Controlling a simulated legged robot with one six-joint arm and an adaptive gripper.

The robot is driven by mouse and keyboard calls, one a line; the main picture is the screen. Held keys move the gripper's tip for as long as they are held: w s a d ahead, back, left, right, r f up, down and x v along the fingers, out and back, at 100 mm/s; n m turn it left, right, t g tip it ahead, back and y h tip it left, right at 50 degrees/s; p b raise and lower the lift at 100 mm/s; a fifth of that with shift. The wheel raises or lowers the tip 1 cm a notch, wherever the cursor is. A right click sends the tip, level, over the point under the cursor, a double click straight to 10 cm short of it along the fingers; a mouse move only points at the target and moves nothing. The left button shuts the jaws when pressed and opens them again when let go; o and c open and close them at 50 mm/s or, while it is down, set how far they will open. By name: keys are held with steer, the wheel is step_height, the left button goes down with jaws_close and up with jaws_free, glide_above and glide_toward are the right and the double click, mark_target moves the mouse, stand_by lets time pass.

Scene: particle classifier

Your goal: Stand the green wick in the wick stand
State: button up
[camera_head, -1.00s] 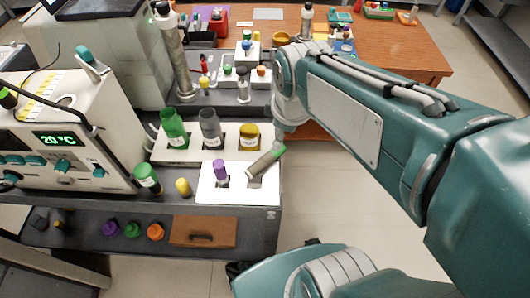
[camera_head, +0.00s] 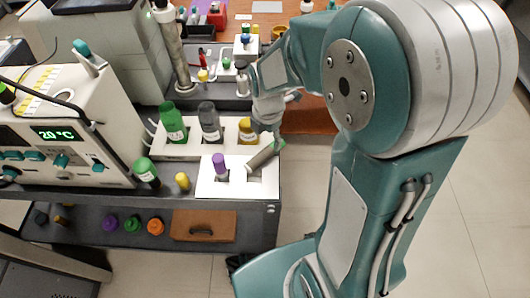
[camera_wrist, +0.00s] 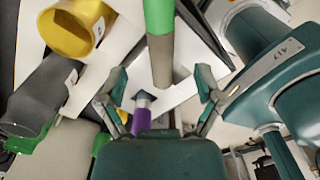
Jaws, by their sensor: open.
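The green wick (camera_head: 262,158), a grey rod with a green end, lies tilted on the white wick stand (camera_head: 237,190), its green end up to the right. A purple wick (camera_head: 220,167) stands upright in the stand's left part. My gripper (camera_head: 272,138) is above the green end; its fingers are small and partly hidden in the head view. In the wrist view my gripper (camera_wrist: 160,82) is open, with the green wick (camera_wrist: 160,55) in line with the gap between its fingertips. The purple wick (camera_wrist: 141,118) shows between the fingers. I cannot tell whether anything touches.
Behind the stand, a white rack (camera_head: 180,150) holds green, grey and yellow bottles. A green-capped bottle (camera_head: 146,172) and a small yellow item (camera_head: 183,181) stand left of the stand. A heater box (camera_head: 60,140) is farther left. Floor lies right of the bench edge.

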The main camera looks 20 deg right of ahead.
mark_target(266, 151)
steer(key=shift+s+a+f, duration=0.1)
steer(key=shift+f, duration=1.5)
steer(key=shift+a+f, duration=0.1)
steer(key=shift+f, duration=1.45)
jaws_close()
